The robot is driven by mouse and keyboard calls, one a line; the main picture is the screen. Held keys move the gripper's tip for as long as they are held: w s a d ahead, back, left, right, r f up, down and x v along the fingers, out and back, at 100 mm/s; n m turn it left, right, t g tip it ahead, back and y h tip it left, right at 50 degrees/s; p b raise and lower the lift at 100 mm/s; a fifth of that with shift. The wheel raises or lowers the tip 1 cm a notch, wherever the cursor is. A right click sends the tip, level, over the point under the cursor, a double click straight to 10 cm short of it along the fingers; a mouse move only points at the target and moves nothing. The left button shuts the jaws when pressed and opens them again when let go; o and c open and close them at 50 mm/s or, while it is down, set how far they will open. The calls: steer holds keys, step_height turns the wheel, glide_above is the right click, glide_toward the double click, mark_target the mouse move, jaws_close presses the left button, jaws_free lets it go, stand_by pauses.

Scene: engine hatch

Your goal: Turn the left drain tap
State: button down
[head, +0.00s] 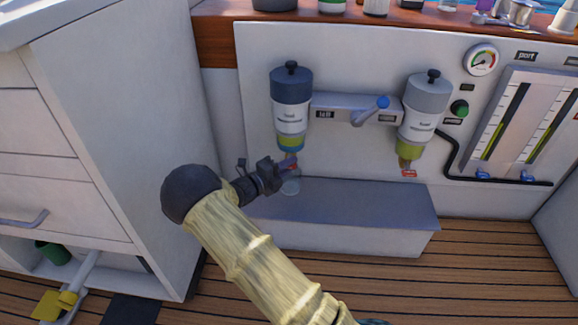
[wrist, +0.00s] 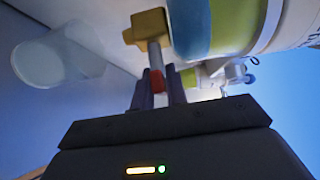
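The left filter (head: 291,105) hangs on the panel, with a dark blue top and a blue and yellow-green bowl. Its bowl fills the top of the wrist view (wrist: 228,25). Under it is the left drain tap, with a brass-coloured body (wrist: 148,27), a grey stem and a red handle (wrist: 157,80). My gripper (wrist: 158,88) has its two fingers close on both sides of the red handle and appears shut on it. In the head view my gripper (head: 280,170) is just below the left bowl and partly hides the tap.
A clear cup (head: 291,187) stands on the grey ledge (head: 350,205) below the left tap; it also shows in the wrist view (wrist: 55,60). A lever with a blue knob (head: 370,109) sits between the filters. The right filter (head: 425,105) has its own red tap (head: 409,173). A white cabinet (head: 120,120) is at left.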

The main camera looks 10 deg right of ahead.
stand_by(0.4)
steer(key=n+t+h+p, duration=0.1)
steer(key=n, duration=0.1)
steer(key=n+t+h, duration=0.1)
steer(key=n, duration=0.1)
steer(key=shift+n+t+h+p, duration=0.3)
steer(key=shift+h+p, duration=0.05)
steer(key=shift+h, duration=0.05)
steer(key=n+t+p, duration=0.1)
steer(key=n+t, duration=0.4)
steer(key=n, duration=0.2)
steer(key=shift+s+t, duration=0.1)
steer(key=shift+t, duration=0.2)
steer(key=n+t+y, duration=0.1)
steer(key=n+t, duration=0.1)
steer(key=n, duration=0.1)
steer(key=n+t+y+p, duration=0.1)
steer(key=n+t+y, duration=0.1)
steer(key=n+t, duration=0.1)
steer(key=shift+n, duration=0.4)
steer(key=shift+n+t+y+p, duration=0.55)
steer(key=shift+n+t+y, duration=0.5)
steer(key=shift+n+y, duration=0.95)
steer(key=shift+n+t+y+p, duration=0.55)
steer(key=shift+n+t+y, duration=0.5)
steer(key=shift+n+y, duration=0.95)
steer(key=shift+f+n, duration=0.1)
steer(key=shift+n, duration=0.5)
steer(key=c, duration=1.7)
jaws_free()
